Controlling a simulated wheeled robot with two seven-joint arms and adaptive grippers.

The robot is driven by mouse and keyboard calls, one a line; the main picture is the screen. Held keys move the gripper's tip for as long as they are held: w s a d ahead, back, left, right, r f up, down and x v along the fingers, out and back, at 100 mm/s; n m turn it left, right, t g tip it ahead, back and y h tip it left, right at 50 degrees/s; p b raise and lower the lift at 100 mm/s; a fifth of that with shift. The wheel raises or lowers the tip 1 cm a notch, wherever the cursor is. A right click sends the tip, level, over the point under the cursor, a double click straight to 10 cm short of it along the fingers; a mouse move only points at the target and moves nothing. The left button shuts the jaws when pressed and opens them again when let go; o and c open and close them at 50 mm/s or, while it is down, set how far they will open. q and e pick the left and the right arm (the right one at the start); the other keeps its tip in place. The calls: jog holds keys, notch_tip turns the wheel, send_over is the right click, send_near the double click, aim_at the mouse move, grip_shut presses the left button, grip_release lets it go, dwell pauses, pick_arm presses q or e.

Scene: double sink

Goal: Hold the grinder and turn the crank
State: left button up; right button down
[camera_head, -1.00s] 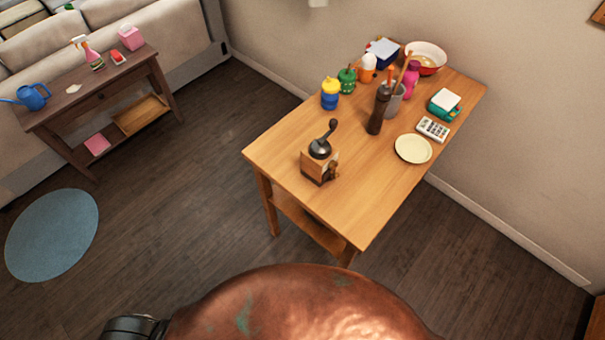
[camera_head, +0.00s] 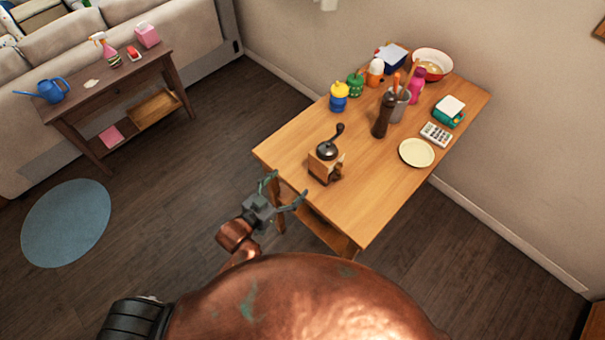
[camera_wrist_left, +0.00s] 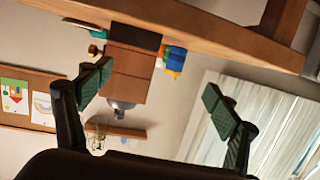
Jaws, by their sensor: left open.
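The grinder (camera_head: 325,163) stands upright near the front left corner of the wooden table (camera_head: 375,205). It has a wooden box body, a dark dome and a crank (camera_head: 337,135) with a dark knob. My left gripper (camera_head: 285,188) is open and empty, just off the table's near left edge, apart from the grinder. In the left wrist view, which is turned over, the grinder (camera_wrist_left: 128,75) shows beyond and between the spread fingers (camera_wrist_left: 158,92). My right gripper is not in view.
Behind the grinder stand a yellow-and-blue bottle (camera_head: 339,97), a green container (camera_head: 355,85) and a tall brown mill (camera_head: 383,115). A plate (camera_head: 416,153) and a calculator (camera_head: 435,134) lie to the right. The table's front part is clear.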

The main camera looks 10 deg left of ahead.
aim_at(318, 161)
pick_arm(q)
jog(key=d+r+m+t+h, duration=0.1)
jog(key=d+r+h, duration=0.2)
jog(key=d+r, duration=0.3)
jog(key=shift+w+a+x, duration=0.15)
jog(key=shift+a+x, duration=0.05)
jog(key=shift+x, duration=0.95)
jog(key=shift+w+a+x, duration=0.1)
jog(key=shift+a+x, duration=0.05)
jog(key=shift+x, duration=1)
jog(key=shift+w+a+x, duration=0.15)
jog(key=shift+a+x, duration=0.05)
jog(key=shift+x, duration=0.95)
jog(key=shift+r, duration=0.2)
jog(key=shift+c, duration=0.3)
jog(key=c, duration=1.7)
jog(key=shift+o, duration=0.2)
jog(key=o, duration=1)
jog(key=c, duration=0.6)
